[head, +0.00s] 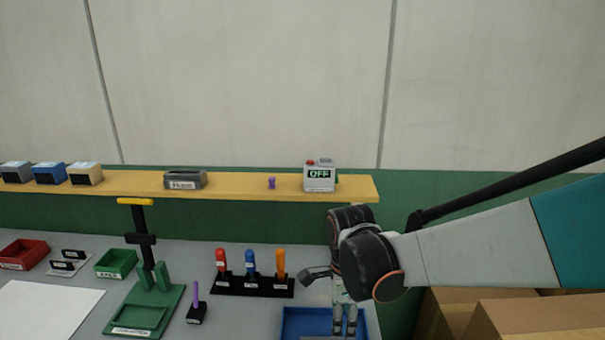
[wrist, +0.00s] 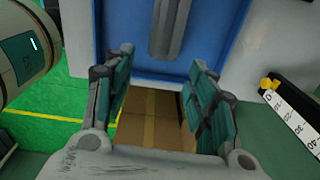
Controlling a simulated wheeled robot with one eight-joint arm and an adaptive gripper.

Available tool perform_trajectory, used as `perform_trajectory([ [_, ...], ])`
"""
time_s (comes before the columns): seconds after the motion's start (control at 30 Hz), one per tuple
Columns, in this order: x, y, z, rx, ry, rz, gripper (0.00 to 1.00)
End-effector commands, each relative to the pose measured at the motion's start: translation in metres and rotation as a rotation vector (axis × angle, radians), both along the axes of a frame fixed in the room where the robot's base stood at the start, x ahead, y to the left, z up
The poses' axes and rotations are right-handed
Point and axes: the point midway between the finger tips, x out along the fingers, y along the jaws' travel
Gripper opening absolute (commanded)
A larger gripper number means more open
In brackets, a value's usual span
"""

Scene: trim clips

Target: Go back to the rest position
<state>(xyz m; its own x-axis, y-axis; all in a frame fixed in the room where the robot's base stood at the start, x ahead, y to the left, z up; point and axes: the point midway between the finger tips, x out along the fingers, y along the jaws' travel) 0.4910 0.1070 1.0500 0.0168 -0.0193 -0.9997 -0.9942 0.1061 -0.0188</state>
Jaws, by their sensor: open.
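My gripper (head: 345,333) hangs with its fingers down over the blue tray (head: 292,317) at the front right of the bench. In the wrist view my gripper (wrist: 158,88) has its two fingers wide apart with nothing between them. The blue tray (wrist: 128,40) shows beyond the fingertips there. A long grey piece (wrist: 170,25) lies in the tray, ahead of the fingers and apart from them. My arm reaches in from the right in the head view and hides part of the bench's right end.
Several coloured-handled tools stand in a black rack (head: 252,288) left of my gripper. A green stand (head: 145,300) is farther left. A yellow shelf (head: 240,188) with boxes runs behind. Cardboard boxes (head: 530,318) stand right of the bench. A ruler (wrist: 292,120) shows at right in the wrist view.

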Motion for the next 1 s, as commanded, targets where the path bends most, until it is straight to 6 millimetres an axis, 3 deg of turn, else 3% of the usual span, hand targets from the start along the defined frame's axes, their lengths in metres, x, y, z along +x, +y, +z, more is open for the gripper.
perform_trajectory([
  [0.03,-0.005,-0.016,-0.015,-0.008,-0.011,-0.022,0.51],
  [0.07,-0.007,-0.022,-0.013,-0.009,-0.02,-0.012,0.51],
  [0.2,-0.017,-0.03,0.013,-0.003,-0.074,0.165,0.51],
  [0.6,-0.06,-0.067,0.062,-0.093,-0.275,0.777,0.51],
  [1.0,-0.109,-0.098,0.084,-0.372,-0.421,1.394,0.51],
])
